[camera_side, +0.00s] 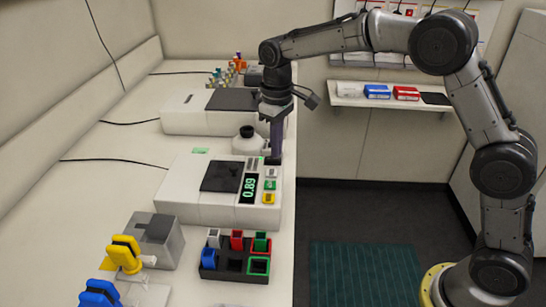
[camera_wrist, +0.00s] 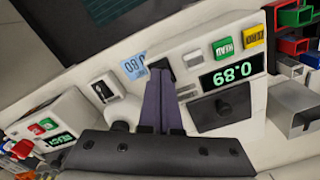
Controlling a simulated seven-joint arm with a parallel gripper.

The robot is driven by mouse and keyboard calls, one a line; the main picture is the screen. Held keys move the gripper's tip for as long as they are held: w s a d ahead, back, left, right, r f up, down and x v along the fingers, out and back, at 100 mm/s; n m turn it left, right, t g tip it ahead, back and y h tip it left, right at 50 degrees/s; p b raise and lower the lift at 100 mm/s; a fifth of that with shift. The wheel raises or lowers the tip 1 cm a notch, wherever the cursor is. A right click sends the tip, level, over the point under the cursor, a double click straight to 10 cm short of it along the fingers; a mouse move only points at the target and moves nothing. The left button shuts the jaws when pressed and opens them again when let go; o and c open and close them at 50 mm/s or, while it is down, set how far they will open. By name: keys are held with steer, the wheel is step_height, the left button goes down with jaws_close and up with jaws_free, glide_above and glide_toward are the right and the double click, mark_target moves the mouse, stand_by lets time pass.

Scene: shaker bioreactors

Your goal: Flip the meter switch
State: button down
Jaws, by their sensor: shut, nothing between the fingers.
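The meter is a white box (camera_side: 180,193) with a dark lid (camera_side: 221,177) and a green readout of 0.89 (camera_side: 249,188); the readout also shows in the wrist view (camera_wrist: 231,71). Grey (camera_wrist: 193,59), green (camera_wrist: 223,47) and yellow (camera_wrist: 252,36) buttons sit in a row beside it. My gripper (camera_side: 275,157) points down at the meter's far right corner, its fingers together. In the wrist view, the fingertips (camera_wrist: 160,76) are at a small black part (camera_wrist: 161,63), apparently the switch, partly hidden by them. I cannot tell whether they touch it or which way it is set.
A white bottle with a black cap (camera_side: 247,131) stands just behind the meter. A second white device (camera_side: 185,115) is farther back. A rack of coloured holders (camera_side: 235,264) and a grey block (camera_side: 155,238) are in front. The bench's right edge is close to my gripper.

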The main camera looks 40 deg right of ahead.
steer(key=shift+f, duration=0.6)
stand_by(0.3)
steer(key=shift+r, duration=3.55)
